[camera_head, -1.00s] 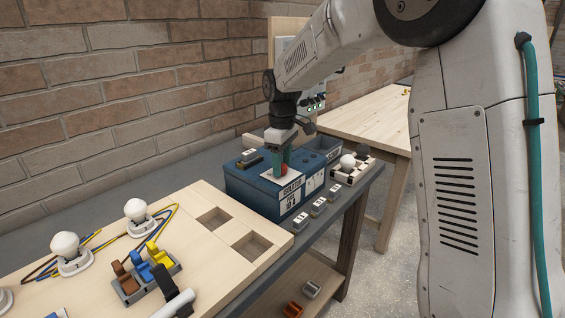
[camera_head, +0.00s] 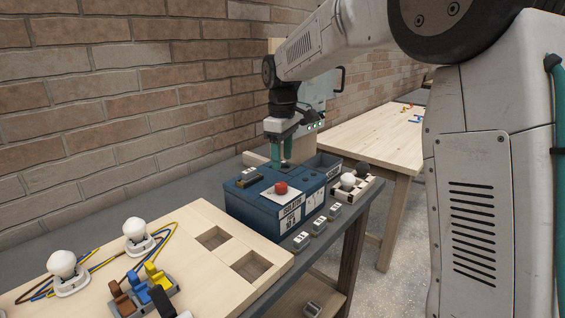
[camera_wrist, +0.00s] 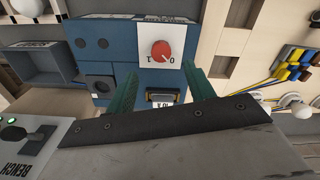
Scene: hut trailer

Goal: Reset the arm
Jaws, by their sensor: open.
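My gripper (camera_head: 281,155) is above the back part of a blue box (camera_head: 252,205) on the grey bench. Its two teal fingers are apart with nothing held between them. In the wrist view my gripper (camera_wrist: 160,90) shows its fingers spread to either side, over the box's top. A red knob (camera_head: 281,188) on a white plate sits on the box, in front of the fingers and apart from them. The wrist view shows the knob (camera_wrist: 161,50) with its plate marked 0 and 1. The head view does not show clearly how high the fingertips are.
A wooden board (camera_head: 212,288) with white bulbs, coloured wires, levers and two square recesses lies at the front left. Small grey blocks (camera_head: 318,226) line the bench edge. A bulb holder (camera_head: 350,186) stands right of the box. A brick wall is behind; a wooden table (camera_head: 375,138) is further back.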

